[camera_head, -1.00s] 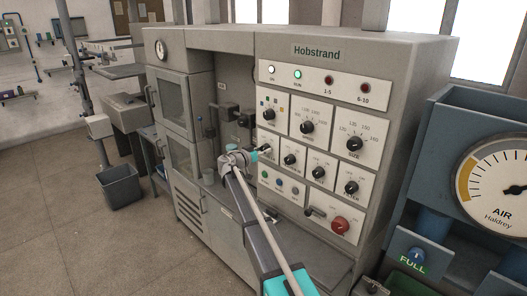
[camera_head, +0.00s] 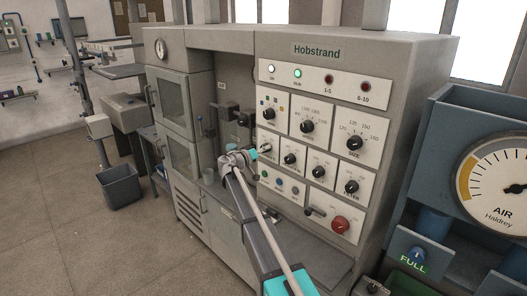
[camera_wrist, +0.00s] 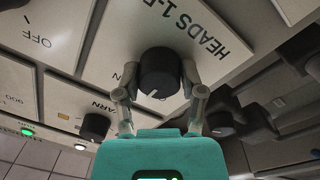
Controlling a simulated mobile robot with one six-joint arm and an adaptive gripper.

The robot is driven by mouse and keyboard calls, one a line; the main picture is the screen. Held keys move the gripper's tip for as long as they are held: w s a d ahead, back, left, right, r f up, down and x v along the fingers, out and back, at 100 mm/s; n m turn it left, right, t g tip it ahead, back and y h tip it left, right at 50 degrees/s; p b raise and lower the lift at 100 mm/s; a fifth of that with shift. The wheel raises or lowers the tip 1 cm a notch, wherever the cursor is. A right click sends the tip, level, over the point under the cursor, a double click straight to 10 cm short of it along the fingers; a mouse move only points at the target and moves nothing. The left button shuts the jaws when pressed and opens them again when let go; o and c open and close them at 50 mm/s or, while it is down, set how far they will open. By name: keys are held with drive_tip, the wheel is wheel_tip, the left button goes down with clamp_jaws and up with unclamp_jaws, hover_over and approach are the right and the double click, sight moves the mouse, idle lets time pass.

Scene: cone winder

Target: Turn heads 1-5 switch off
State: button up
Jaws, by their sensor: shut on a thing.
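The heads 1-5 switch is a black round knob (camera_wrist: 158,72) on a pale plate (camera_wrist: 120,40) lettered "HEADS 1-", the last character cut off. A short white mark shows on the knob's near edge in the wrist view. My gripper (camera_wrist: 159,85) has one finger on each side of the knob and is shut on it. In the head view my gripper (camera_head: 256,154) is at the left side of the control panel and largely hides this switch. The knob's exact setting cannot be read. The 1-5 lamp (camera_head: 328,79) on the panel looks dark red.
A red button (camera_head: 340,224) is lower on the panel. The green lamp (camera_head: 297,73) is lit. The AIR gauge (camera_head: 500,180) stands at the right.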

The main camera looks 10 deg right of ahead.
drive_tip(key=n, duration=0.6)
drive_tip(key=shift+n, duration=0.3)
drive_tip(key=o, duration=1.2)
drive_tip(key=shift+c, duration=0.2)
drive_tip(key=shift+m, duration=0.5)
